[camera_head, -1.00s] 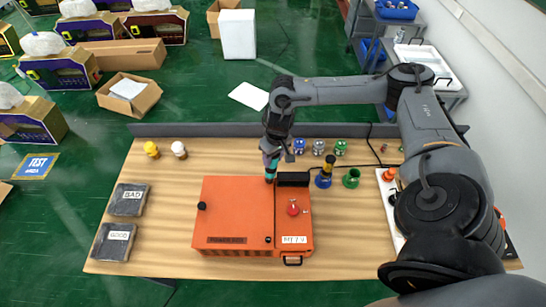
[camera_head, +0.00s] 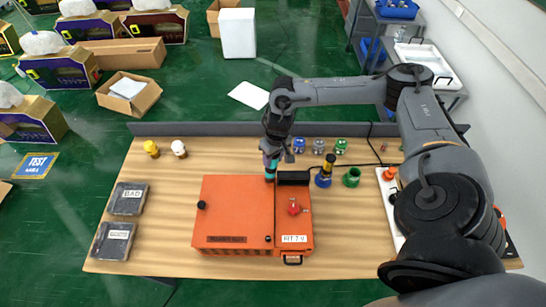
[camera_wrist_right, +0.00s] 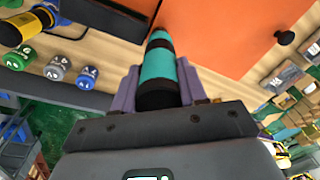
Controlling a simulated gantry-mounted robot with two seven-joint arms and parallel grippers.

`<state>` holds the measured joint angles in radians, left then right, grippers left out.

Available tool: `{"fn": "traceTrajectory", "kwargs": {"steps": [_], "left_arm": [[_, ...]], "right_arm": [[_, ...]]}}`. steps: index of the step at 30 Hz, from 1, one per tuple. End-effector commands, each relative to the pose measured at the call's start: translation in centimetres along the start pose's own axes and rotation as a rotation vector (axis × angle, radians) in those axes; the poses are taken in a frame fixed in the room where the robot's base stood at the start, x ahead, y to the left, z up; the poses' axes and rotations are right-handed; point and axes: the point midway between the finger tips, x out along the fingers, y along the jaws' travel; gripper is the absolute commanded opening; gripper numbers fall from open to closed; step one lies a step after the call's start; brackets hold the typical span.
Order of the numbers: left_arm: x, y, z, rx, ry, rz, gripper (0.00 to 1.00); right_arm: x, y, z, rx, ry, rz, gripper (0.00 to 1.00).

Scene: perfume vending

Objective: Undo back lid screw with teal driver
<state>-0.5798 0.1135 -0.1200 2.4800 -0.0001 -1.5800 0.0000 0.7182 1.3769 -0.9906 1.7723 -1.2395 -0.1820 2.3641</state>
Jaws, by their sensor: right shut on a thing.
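The teal driver (camera_head: 270,168) is held upright in my right gripper (camera_head: 271,151), at the back edge of the orange box (camera_head: 235,205). In the right wrist view, the teal driver (camera_wrist_right: 160,68) sits between the purple fingers of my right gripper (camera_wrist_right: 160,88), pointing at the edge of the orange box (camera_wrist_right: 225,35). The driver's tip and the back lid screw are hidden, so I cannot tell whether they touch. The box lid is flat and shut, with a black knob (camera_head: 202,205) at its left. My left gripper is not in view.
A black block (camera_head: 293,178) lies right beside the driver. A yellow-and-black driver (camera_head: 328,166) stands in a blue holder, next to a green holder (camera_head: 351,178). Several coloured pieces line the back edge. Two dark trays (camera_head: 128,199) (camera_head: 115,241) lie at the left.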

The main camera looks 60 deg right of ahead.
Motion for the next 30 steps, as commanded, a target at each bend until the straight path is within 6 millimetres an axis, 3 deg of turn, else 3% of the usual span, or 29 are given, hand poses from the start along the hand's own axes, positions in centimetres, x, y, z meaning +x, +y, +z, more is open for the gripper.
{"fn": "traceTrajectory", "kwargs": {"steps": [30], "left_arm": [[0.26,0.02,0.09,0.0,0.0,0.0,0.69]], "right_arm": [[0.67,0.03,0.02,0.0,0.0,-0.001,0.05]]}}
